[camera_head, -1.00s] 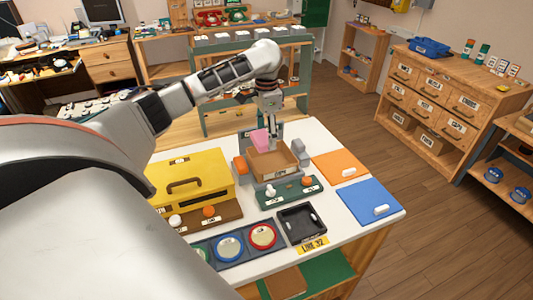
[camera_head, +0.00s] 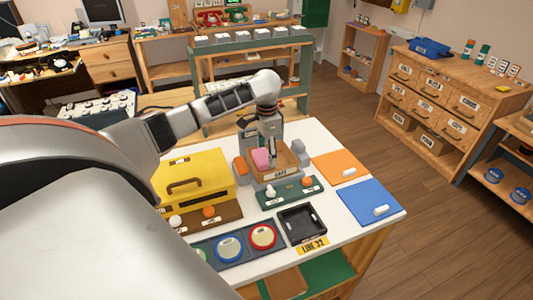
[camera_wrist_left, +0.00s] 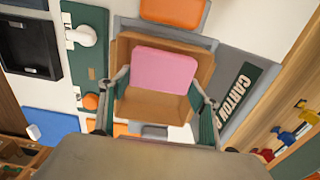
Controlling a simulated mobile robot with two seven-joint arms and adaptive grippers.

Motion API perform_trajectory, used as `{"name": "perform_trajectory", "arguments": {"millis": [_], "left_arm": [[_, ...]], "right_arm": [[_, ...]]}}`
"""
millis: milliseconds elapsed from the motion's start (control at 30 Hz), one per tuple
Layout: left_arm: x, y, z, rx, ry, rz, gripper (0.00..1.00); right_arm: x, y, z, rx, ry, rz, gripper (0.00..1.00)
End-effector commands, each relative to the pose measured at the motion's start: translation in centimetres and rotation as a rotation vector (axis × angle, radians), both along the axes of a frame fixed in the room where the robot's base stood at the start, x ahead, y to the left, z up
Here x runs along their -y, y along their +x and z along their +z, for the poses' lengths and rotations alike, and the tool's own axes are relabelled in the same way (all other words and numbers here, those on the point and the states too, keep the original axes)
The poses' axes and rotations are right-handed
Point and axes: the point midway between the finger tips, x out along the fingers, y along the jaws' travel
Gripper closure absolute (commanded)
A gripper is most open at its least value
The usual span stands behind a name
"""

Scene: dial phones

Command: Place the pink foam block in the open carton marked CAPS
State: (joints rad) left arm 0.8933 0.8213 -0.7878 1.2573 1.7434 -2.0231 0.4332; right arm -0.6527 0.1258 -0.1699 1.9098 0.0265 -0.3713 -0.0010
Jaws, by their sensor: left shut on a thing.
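The pink foam block (camera_head: 261,158) is held in my left gripper (camera_head: 270,150), low at the mouth of the open brown carton marked CAPS (camera_head: 281,174). In the left wrist view the block (camera_wrist_left: 165,70) lies within the outline of the carton (camera_wrist_left: 150,105), between my left gripper's two fingers (camera_wrist_left: 158,95). I cannot tell whether the block touches the carton's floor. The carton sits in a grey holder on the white table. My right gripper is not in view.
A yellow box with a handle (camera_head: 190,180) stands left of the carton. A green button panel (camera_head: 290,193) and a black tray (camera_head: 302,223) lie in front. Orange (camera_head: 338,167) and blue (camera_head: 370,200) mats lie right. A grey block (camera_head: 299,150) stands close beside the carton.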

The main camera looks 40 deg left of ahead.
Motion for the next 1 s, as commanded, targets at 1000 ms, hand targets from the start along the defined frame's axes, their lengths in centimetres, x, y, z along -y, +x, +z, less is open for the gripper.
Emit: {"name": "perform_trajectory", "arguments": {"millis": [1000], "left_arm": [[0.0,0.0,0.3,0.002,0.0,-0.001,0.31]], "right_arm": [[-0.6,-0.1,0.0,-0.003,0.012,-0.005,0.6]]}}
